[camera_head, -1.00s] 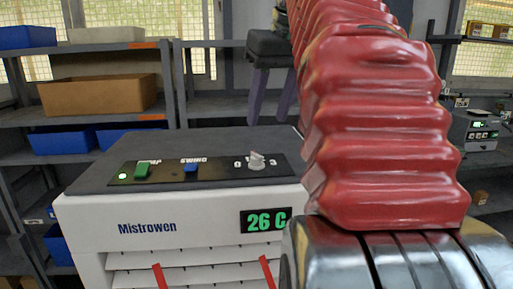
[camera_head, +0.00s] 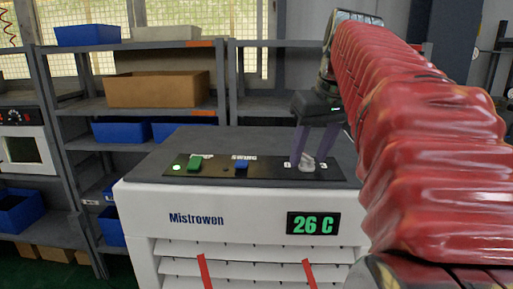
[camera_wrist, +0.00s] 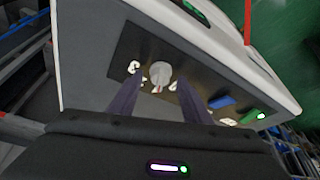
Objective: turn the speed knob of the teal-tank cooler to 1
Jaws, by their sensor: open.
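The cooler (camera_head: 255,215) is white with a dark top, a "Mistrowen" label and a green "26 C" display (camera_head: 313,223). No teal tank shows. The pale grey speed knob (camera_head: 307,163) is at the right end of the black control panel (camera_head: 262,177). In the wrist view the knob (camera_wrist: 160,72) stands between two purple fingers, with white digits partly hidden around it. I cannot read its setting. My gripper (camera_head: 308,160) is open, its fingers pointing down on either side of the knob. I cannot tell whether they touch it.
A green switch (camera_head: 195,163) and a blue switch (camera_head: 241,166) are on the same panel, left of the knob. Shelves with blue bins (camera_head: 88,35) and a cardboard box (camera_head: 158,89) stand behind. The cooler's dark top is otherwise clear.

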